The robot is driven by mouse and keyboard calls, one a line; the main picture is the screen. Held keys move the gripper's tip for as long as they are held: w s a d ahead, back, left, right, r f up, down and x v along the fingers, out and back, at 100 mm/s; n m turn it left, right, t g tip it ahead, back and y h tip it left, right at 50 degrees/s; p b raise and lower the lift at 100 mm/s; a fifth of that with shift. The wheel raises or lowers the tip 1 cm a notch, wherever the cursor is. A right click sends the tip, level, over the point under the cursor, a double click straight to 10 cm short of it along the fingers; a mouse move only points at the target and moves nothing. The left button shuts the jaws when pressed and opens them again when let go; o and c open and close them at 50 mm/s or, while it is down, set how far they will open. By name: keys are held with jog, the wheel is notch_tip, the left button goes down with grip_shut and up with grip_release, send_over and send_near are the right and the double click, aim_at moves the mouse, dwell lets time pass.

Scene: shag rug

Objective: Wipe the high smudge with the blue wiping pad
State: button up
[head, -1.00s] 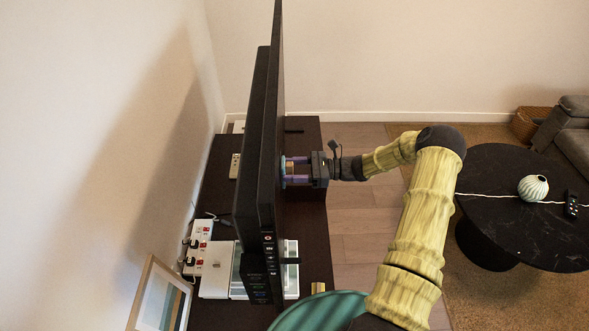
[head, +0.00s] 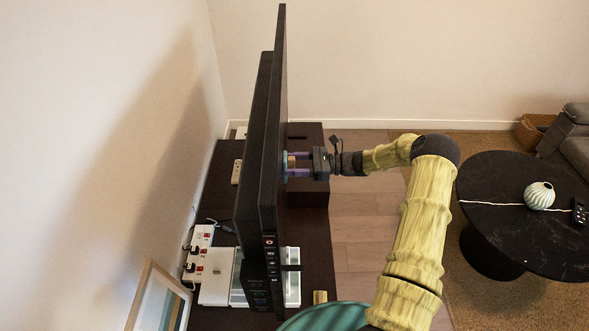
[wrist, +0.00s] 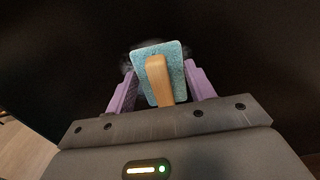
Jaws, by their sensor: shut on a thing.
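My gripper (head: 297,164) is shut on the wooden handle (wrist: 158,78) of the blue wiping pad (wrist: 176,54). The purple fingers stand either side of the handle in the wrist view. In the head view the pad (head: 286,165) shows as a thin blue edge at the television's screen side and appears to touch it. The television (head: 270,130) is seen nearly edge-on, so its screen face is hidden there. In the wrist view the screen (wrist: 235,45) is black, with a faint greyish smudge (wrist: 127,62) around the pad's upper left edge, partly covered by the pad.
Open floor lies between.

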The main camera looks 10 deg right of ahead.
jog(key=shift+w+d+b, duration=0.15)
jog(key=shift+w+b, duration=0.85)
jog(key=shift+w, duration=0.4)
jog(key=shift+w+r, duration=0.1)
jog(key=shift+w, duration=0.45)
jog(key=shift+d, duration=0.1)
jog(key=shift+s+a+r+p, duration=0.1)
jog(key=shift+s+a+p, duration=0.1)
jog(key=shift+s+p, duration=1.3)
jog(key=shift+s+b, duration=0.3)
jog(key=shift+s, duration=0.2)
